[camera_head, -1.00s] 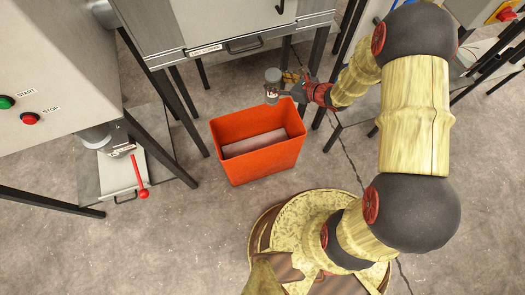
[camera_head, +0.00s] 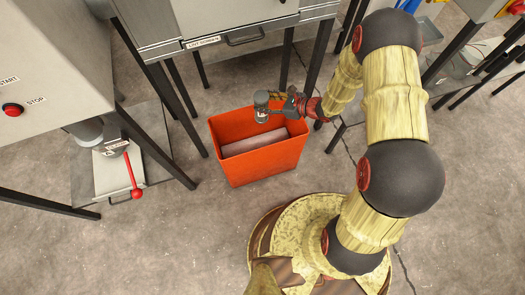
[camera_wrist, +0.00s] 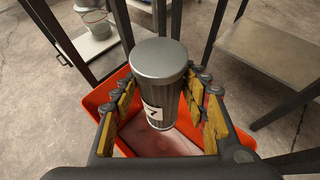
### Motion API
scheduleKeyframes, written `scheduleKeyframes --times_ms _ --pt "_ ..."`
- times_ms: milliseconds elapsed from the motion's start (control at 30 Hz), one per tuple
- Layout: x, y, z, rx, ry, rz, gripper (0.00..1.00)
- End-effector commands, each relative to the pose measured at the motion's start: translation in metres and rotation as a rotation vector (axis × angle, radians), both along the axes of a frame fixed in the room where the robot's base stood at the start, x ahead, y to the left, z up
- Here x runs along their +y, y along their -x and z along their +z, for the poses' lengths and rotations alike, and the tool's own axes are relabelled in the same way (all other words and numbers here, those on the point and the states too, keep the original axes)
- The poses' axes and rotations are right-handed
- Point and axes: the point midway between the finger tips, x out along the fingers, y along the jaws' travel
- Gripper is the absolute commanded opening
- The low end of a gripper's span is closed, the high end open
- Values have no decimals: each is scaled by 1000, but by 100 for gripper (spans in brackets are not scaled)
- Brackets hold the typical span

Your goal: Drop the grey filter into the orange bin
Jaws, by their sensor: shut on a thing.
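The grey filter (camera_head: 261,106) is a small upright cylinder with a white label; it also shows in the wrist view (camera_wrist: 158,62). My gripper (camera_head: 277,101) is shut on it, with its yellow-padded fingers on both sides. The orange bin (camera_head: 262,171) stands on the floor, open at the top. The filter is over the bin's opening, near its back rim. In the wrist view the bin's rim (camera_wrist: 106,93) shows around and below the filter. A pale flat surface (camera_head: 253,142) lies inside the bin.
A grey machine with a drawer (camera_head: 245,40) stands on dark legs behind the bin. At the left is a cabinet with a red stop button (camera_head: 13,109) and a press with a red lever (camera_head: 132,170). Open floor (camera_head: 190,240) lies in front.

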Motion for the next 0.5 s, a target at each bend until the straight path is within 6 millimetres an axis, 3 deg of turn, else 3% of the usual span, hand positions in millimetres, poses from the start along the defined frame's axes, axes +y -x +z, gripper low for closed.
scheduleKeyframes --times_ms 133,400,433,500 --pt "0 -1 -12 -2 -1 0 0" --pt "0 -1 -12 -2 0 0 0" --pt "0 -1 -12 -2 0 0 45" --pt "0 -1 -12 -2 0 0 49"
